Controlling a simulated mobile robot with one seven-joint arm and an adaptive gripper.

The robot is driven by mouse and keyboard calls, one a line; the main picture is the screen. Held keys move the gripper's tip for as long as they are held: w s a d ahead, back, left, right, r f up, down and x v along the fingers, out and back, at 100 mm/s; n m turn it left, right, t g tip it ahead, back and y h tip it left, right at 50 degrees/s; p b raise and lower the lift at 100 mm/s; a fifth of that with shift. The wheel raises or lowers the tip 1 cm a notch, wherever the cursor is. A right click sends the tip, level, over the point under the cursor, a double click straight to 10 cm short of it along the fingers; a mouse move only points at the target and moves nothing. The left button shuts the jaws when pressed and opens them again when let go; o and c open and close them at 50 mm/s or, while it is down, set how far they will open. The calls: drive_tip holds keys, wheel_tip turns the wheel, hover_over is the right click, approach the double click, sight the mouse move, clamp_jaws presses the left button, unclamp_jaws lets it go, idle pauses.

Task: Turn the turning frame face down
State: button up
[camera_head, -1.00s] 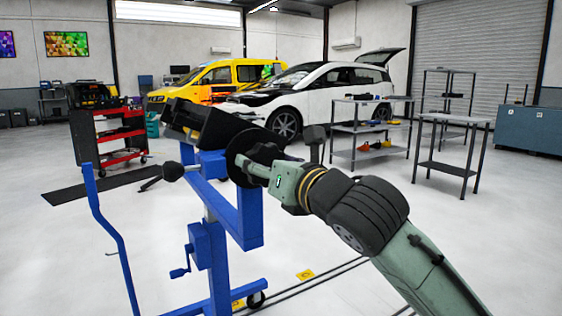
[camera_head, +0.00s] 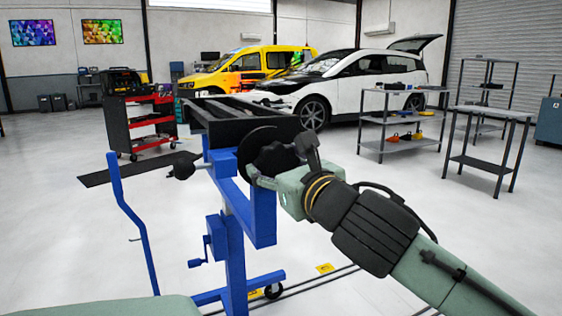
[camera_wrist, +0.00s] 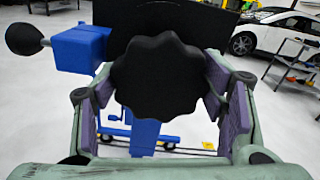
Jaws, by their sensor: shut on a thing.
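The turning frame (camera_head: 225,122) is a black bed on top of a blue stand (camera_head: 236,262). In the head view its bed looks near level, with long open slots toward the far side. A black disc (camera_head: 256,146) is at its near end. The black scalloped knob (camera_wrist: 158,78) is large in the wrist view. My gripper (camera_head: 280,160) is at this near end, with its purple pads on both sides of the knob, shut on it. The pads' contact is partly hidden in the head view.
A blue crank handle (camera_head: 200,254) and a black ball-ended lever (camera_head: 184,170) stick out from the stand. A red tool cart (camera_head: 140,125) stands behind left. Grey shelves (camera_head: 400,115) and a table (camera_head: 490,140) stand right. Floor around the stand is mostly clear.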

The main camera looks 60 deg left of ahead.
idle(0.7)
drive_tip(key=o, duration=1.7)
drive_tip(key=d, duration=0.8)
drive_tip(key=s+d, duration=0.1)
drive_tip(key=d, duration=0.3)
